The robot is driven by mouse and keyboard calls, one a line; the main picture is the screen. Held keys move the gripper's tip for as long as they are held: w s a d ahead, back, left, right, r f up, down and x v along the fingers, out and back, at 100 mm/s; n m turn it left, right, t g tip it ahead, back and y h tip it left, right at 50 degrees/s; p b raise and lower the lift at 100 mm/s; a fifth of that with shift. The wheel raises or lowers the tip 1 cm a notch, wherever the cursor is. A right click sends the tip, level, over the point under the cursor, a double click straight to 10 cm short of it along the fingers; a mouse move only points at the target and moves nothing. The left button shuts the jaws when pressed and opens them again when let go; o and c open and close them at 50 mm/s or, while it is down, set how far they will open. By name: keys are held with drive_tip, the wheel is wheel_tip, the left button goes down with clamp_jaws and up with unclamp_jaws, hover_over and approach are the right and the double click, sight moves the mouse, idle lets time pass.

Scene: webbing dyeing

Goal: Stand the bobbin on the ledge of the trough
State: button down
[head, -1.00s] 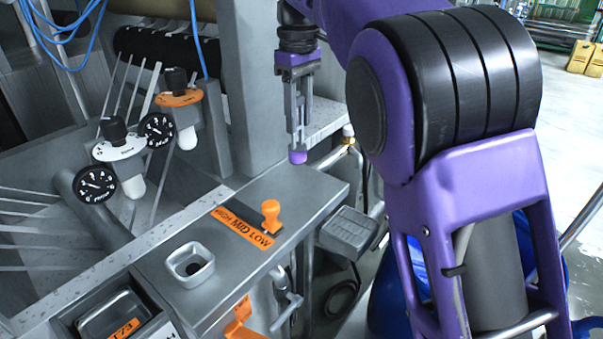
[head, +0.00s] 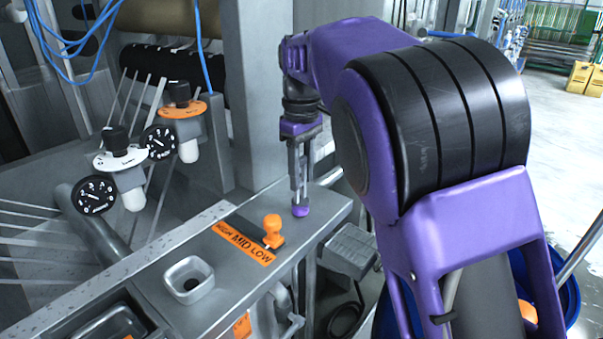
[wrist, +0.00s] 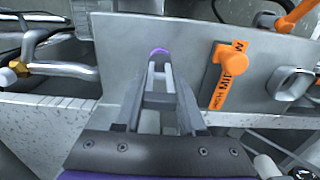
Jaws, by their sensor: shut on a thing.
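My gripper (head: 300,197) is shut on a small purple piece, which I take to be the bobbin (head: 301,211). The bobbin is at the fingertips, over the right part of the grey metal ledge (head: 325,211). In the wrist view only a purple arc of the bobbin (wrist: 160,50) shows beyond the fingers (wrist: 161,68), which hide the rest. It looks upright and very close to the ledge top; I cannot tell whether it touches. The trough (head: 45,235) lies left of the ledge, with thin rods across it.
An orange knob (head: 272,230) stands by an orange HIGH MID LOW label (head: 243,243), left of my gripper. A square grey cup (head: 188,280) is further left. A grey post (head: 258,100) rises behind. A grey pedal-like tray (head: 350,250) hangs right of the ledge.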

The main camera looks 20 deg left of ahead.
drive_tip(key=c, duration=0.5)
unclamp_jaws()
drive_tip(key=shift+f, duration=0.1)
wheel_tip(320, 180, up, 12)
drive_tip(key=p, duration=0.2)
drive_tip(key=shift+p, duration=0.35)
